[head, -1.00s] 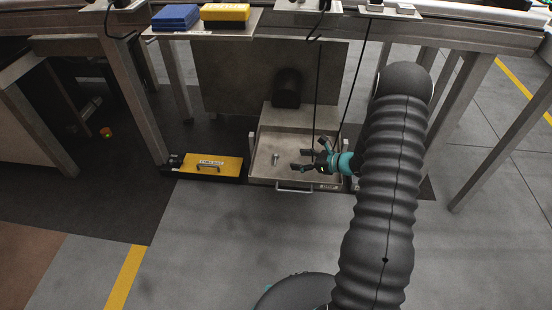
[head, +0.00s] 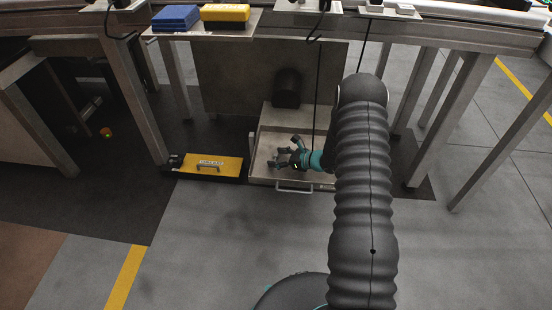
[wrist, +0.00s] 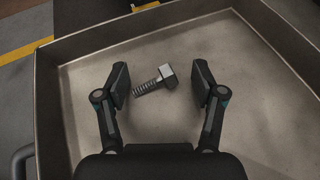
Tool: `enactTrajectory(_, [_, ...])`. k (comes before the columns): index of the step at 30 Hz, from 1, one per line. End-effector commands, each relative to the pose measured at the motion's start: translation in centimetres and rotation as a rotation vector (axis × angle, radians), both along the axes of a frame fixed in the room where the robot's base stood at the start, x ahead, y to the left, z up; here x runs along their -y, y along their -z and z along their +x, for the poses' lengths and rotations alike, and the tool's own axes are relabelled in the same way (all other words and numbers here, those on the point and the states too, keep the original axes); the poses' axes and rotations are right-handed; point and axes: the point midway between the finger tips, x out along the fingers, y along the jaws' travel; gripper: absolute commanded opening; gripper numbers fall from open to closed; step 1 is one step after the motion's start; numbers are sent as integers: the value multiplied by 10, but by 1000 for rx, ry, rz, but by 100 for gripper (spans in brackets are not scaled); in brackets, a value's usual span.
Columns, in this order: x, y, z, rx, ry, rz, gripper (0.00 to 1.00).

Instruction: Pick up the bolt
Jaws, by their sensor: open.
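The bolt (wrist: 157,80) is a grey metal bolt with a hex head and threaded shank. It lies on the floor of an open metal drawer (wrist: 265,60), its head toward the upper right in the wrist view. My gripper (wrist: 161,83) is open, with one finger on each side of the bolt. No contact between fingers and bolt shows. How high the fingers are above the drawer floor I cannot tell. In the head view my gripper (head: 277,159) reaches over the drawer (head: 262,165) from the right and hides the bolt.
The drawer's raised walls surround the gripper. A yellow-lidded case (head: 212,165) sits just left of the drawer. A dark cable (head: 316,90) hangs over the drawer. Table legs (head: 465,130) stand to the right. Blue (head: 176,17) and yellow (head: 225,13) boxes lie on a shelf above.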

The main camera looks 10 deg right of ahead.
Motion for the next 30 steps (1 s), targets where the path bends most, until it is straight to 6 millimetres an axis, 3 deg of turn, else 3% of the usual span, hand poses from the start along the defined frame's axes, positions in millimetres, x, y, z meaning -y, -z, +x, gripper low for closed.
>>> enactTrajectory(4, [0,0,0,0,0,0,69])
enactTrajectory(5, [0,0,0,0,0,0,64])
enactTrajectory(12, [0,0,0,-1,0,-1,4])
enactTrajectory(13, [0,0,-1,-1,0,-2,0])
enactTrajectory(30, [1,-1,-2,-7,0,-3,0])
